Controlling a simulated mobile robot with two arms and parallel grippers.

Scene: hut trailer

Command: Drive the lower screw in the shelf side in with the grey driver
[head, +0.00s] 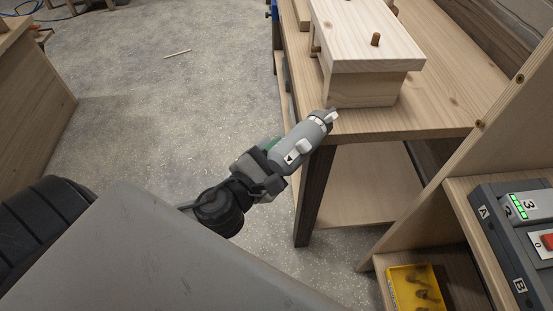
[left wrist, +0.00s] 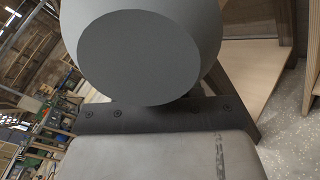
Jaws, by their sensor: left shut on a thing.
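My left gripper (head: 264,168) is shut on the grey driver (head: 300,146), which has a green patch and white markings. The driver points up and to the right, its front end near the corner of the workbench. In the left wrist view a large round grey end, likely the driver's (left wrist: 138,58), fills the upper middle. The shelf side (head: 500,125) is a slanting wooden panel at the right. Its lower screw (head: 480,123) and upper screw (head: 519,78) show on its front edge. The driver is well apart from both screws. My right gripper is not in view.
A grey charger-like unit (head: 500,240), labelled A and B, sits on the shelf at right. A yellow bin (head: 415,288) stands below. Open concrete floor (head: 180,110) lies left.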

